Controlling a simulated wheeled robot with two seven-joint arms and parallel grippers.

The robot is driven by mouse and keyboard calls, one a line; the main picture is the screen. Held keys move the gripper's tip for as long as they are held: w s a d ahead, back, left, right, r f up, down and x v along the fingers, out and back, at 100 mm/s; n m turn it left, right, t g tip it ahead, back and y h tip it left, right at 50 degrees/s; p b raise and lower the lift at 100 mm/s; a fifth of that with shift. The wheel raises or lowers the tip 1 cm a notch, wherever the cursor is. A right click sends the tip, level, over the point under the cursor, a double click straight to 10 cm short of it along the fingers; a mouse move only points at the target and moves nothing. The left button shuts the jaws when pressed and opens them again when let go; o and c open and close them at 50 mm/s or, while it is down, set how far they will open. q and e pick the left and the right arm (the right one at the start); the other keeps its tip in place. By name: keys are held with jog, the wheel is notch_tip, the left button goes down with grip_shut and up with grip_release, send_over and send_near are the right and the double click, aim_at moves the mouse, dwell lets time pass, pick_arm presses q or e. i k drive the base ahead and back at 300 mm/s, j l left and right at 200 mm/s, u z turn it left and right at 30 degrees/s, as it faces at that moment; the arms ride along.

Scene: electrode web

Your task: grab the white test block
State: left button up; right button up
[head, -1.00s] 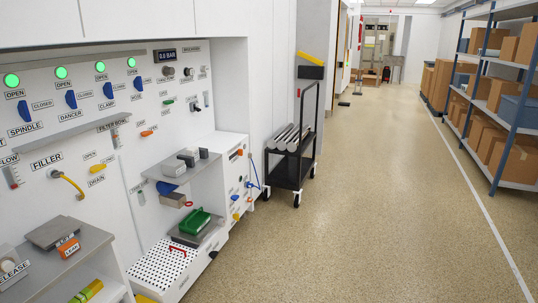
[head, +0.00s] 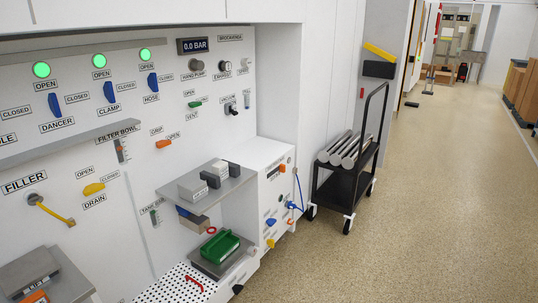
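A small whitish block (head: 220,168) stands on the grey wall shelf (head: 236,186), among other blocks; it may be the white test block, but I cannot be sure. A larger light grey block (head: 192,188) stands at the shelf's left end. Two dark grey blocks, one in front (head: 210,180) and one behind (head: 233,169), stand close beside the whitish one. Neither of my grippers is in view.
Below the shelf, a green tray (head: 220,247) sits on a grey plate above a white perforated surface (head: 172,287) with a red handle. A black cart (head: 345,185) with metal rolls stands to the right. The floor (head: 430,200) further right is clear.

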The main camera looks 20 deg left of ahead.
aim_at(220, 168)
jog(key=i+l+u, duration=0.1)
jog(key=i, duration=1.25)
jog(key=i+l+u, duration=0.1)
jog(key=i+u, duration=0.35)
jog(key=i+l+u, duration=0.25)
jog(key=u, duration=0.2)
jog(key=i+l+u, duration=0.7)
jog(key=l+u, duration=0.2)
jog(key=i+l+u, duration=0.2)
jog(key=l+u, duration=0.25)
jog(key=i+l+u, duration=0.1)
jog(key=l, duration=0.3)
